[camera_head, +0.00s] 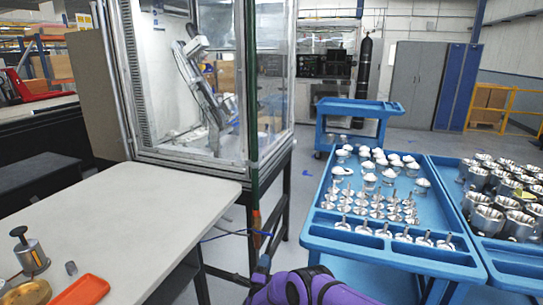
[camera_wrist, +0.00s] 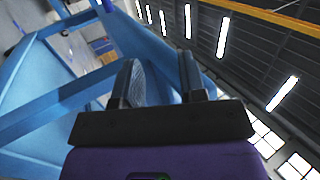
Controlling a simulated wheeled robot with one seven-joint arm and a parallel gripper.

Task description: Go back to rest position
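My gripper (camera_wrist: 160,68) shows in the wrist view with its two dark fingers apart and nothing seen between them. Behind the fingers are blue frame parts on the left and the ceiling with bright lamps on the right, so the wrist is tilted. In the head view my purple arm is low at the bottom centre, between the white table (camera_head: 120,215) and the blue cart (camera_head: 400,257). The gripper's fingers cannot be made out in the head view.
The blue cart holds several machined metal parts (camera_head: 384,231) and white-topped parts (camera_head: 368,180). Metal housings (camera_head: 517,225) stand at the far right. The white table bears an orange tray (camera_head: 82,291) and a plunger-topped part (camera_head: 30,252). A glazed machine enclosure (camera_head: 215,90) stands behind.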

